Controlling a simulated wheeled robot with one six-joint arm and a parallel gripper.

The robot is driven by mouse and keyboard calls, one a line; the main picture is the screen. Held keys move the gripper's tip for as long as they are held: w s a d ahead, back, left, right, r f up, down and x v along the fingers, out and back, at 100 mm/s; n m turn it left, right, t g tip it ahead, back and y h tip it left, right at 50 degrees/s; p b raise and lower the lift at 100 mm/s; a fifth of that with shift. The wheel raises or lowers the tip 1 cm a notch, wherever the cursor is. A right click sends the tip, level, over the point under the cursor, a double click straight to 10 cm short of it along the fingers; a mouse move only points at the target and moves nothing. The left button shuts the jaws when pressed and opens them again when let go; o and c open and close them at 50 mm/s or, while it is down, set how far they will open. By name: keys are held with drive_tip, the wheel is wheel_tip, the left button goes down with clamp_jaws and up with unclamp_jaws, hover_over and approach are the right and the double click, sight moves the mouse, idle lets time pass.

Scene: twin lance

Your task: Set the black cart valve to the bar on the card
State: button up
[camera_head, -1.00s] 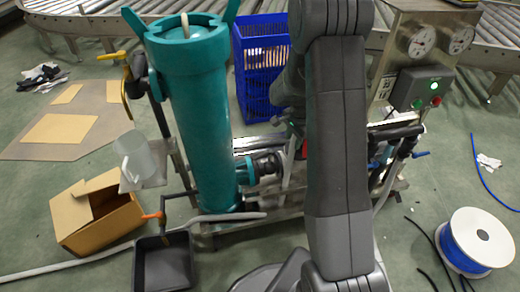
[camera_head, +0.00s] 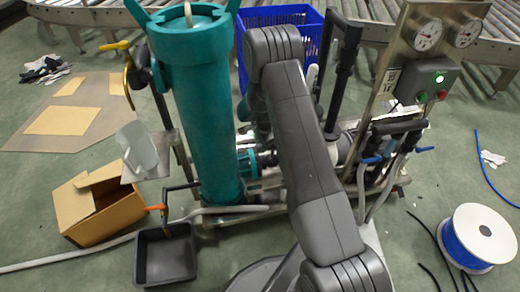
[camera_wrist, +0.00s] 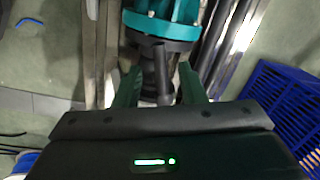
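The cart carries a tall teal cylinder (camera_head: 200,110) with a teal flange and a black fitting (camera_head: 268,158) at its lower right, which looks like the black valve. In the wrist view the black fitting (camera_wrist: 153,55) sits below the teal flange (camera_wrist: 165,18). My gripper (camera_wrist: 160,72) is open, its two fingers on either side of a dark stem below the fitting. I cannot tell whether they touch it. In the head view my gripper is hidden behind my arm. Two round gauges (camera_head: 428,32) top the steel panel. A small white card (camera_head: 388,82) hangs on its left edge, too small to read.
A control box (camera_head: 425,86) with a lit green button is on the panel. A blue crate (camera_head: 285,17) stands behind the cart. A cardboard box (camera_head: 98,205), black tray (camera_head: 166,256) and cable spool (camera_head: 477,237) lie around on the floor. Hoses and steel pipes run close by.

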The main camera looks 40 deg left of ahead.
drive_tip(key=shift+w+a+f, duration=0.1)
drive_tip(key=shift+a+f, duration=0.05)
drive_tip(key=shift+f, duration=0.6)
drive_tip(key=shift+w+a+f, duration=0.1)
drive_tip(key=shift+a+f, duration=0.05)
drive_tip(key=shift+f, duration=0.55)
drive_tip(key=shift+c, duration=0.3)
clamp_jaws()
drive_tip(key=shift+s+d+n+b, duration=0.15)
drive_tip(key=shift+d+n+b, duration=0.45)
drive_tip(key=shift+n, duration=0.4)
drive_tip(key=shift+o, duration=0.3)
unclamp_jaws()
